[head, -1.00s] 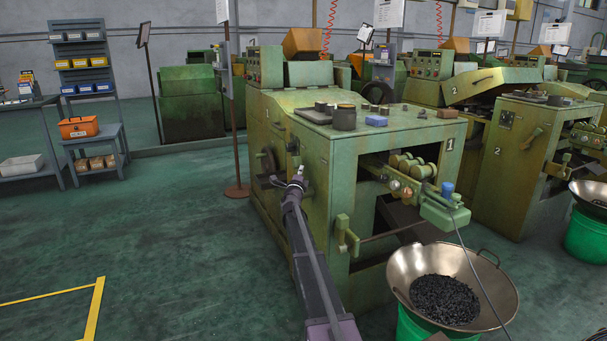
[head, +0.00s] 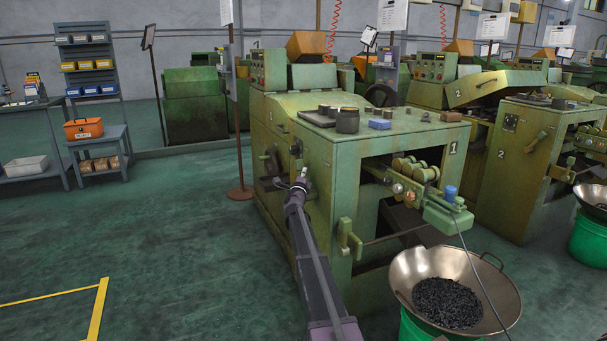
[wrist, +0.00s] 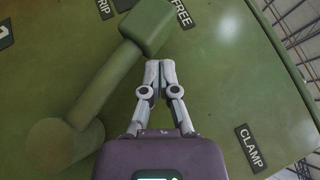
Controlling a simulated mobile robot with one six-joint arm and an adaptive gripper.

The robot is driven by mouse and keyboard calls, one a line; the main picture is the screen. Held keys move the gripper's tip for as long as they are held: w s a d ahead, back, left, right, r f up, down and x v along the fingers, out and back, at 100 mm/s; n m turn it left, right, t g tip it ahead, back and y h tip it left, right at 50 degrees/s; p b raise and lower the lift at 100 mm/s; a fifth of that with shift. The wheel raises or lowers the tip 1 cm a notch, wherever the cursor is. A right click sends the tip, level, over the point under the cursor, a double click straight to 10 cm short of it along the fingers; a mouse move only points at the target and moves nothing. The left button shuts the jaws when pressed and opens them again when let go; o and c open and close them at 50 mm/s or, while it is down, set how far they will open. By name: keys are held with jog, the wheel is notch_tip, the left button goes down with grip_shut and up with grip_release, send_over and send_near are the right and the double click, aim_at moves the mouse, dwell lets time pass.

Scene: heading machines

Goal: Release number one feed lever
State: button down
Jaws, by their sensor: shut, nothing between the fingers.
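In the wrist view a green lever (wrist: 104,83) runs from a round pivot at lower left up to a blocky grip (wrist: 159,25). The grip's end lies beside the FREE label (wrist: 182,13). A CLAMP label (wrist: 250,148) is at lower right. My gripper (wrist: 160,64) is shut and empty, its fingertips just below and right of the grip; I cannot tell if they touch it. In the head view my gripper (head: 304,173) is at the left side of the green machine marked 1 (head: 378,150), where the lever is hard to make out.
A metal bowl of dark parts (head: 447,302) on a green bucket stands at the machine's front. A lever-like handle (head: 348,238) sticks out of the front. Machine 2 (head: 513,165) stands to the right. The floor on the left is open, before a shelf rack (head: 90,85).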

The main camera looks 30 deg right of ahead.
jog(key=s+a+r+p, duration=0.5)
jog(key=s, duration=0.4)
jog(key=shift+s+r, duration=0.35)
jog(key=shift+s, duration=0.05)
jog(key=shift+a, duration=0.1)
jog(key=s+a+f+n+g+y, duration=0.2)
jog(key=s+a+f+n+y, duration=0.1)
jog(key=a+f+n+y, duration=0.4)
jog(key=s+a+f+n+g+y, duration=0.1)
jog(key=s+a+f+n+y, duration=0.25)
jog(key=a+n, duration=0.4)
jog(key=s+a+f+n+g+y, duration=0.2)
jog(key=s+a+f+n+y, duration=0.25)
jog(key=a, duration=0.55)
jog(key=s+a+f+n+g+h, duration=0.1)
jog(key=s+a+f+n+g, duration=0.2)
jog(key=s, duration=0.6)
jog(key=s+a+f+n+g+p, duration=0.1)
jog(key=s+f+n+g, duration=0.3)
jog(key=s, duration=0.6)
jog(key=s+a+f+n+g+h, duration=0.1)
jog(key=s+a+f+n+g, duration=0.1)
jog(key=s+g, duration=0.5)
notch_tip(320, 180, up, 30)
jog(key=s+t+p, duration=0.2)
jog(key=p, duration=2.7)
jog(key=shift+f, duration=0.15)
